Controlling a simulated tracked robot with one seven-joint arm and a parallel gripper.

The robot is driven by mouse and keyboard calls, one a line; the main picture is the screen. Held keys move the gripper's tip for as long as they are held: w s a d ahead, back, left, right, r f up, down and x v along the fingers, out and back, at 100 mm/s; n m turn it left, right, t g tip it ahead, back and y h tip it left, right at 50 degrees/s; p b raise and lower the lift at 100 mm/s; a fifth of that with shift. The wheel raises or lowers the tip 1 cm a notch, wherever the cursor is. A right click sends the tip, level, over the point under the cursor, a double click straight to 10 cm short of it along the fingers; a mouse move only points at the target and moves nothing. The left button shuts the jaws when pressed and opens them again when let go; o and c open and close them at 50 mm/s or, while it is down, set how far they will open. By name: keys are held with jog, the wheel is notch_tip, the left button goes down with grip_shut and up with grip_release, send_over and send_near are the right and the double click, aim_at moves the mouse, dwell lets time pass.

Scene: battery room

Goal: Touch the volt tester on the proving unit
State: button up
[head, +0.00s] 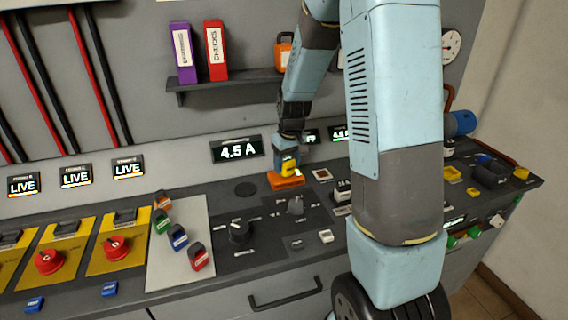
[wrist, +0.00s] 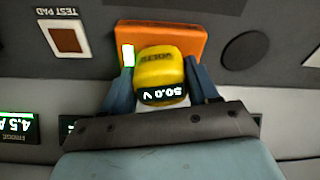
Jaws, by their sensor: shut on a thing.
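My gripper (head: 287,157) is shut on the yellow volt tester (wrist: 160,72), with a blue finger on each side of it. The tester's dark display reads 50.0 V, upside down in the wrist view. The tester also shows in the head view (head: 289,166), pointing down at the orange proving unit (head: 286,181) on the bench. In the wrist view the proving unit (wrist: 185,42) lies right behind the tester's end, and a small lamp (wrist: 128,55) at its corner glows green-white. The tester's tip is hidden, so I cannot see the exact contact.
A brown test pad (wrist: 68,38) lies beside the proving unit, and a dark round disc (wrist: 247,48) on the other side. A 4.5 A display (head: 236,150) stands behind. Coloured padlocks (head: 179,238) lie on a pale board at left. Knobs (head: 240,231) rise from the bench in front.

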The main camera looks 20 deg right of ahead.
dwell(0.4)
jog(key=shift+r, duration=3.45)
jog(key=shift+w, duration=0.1)
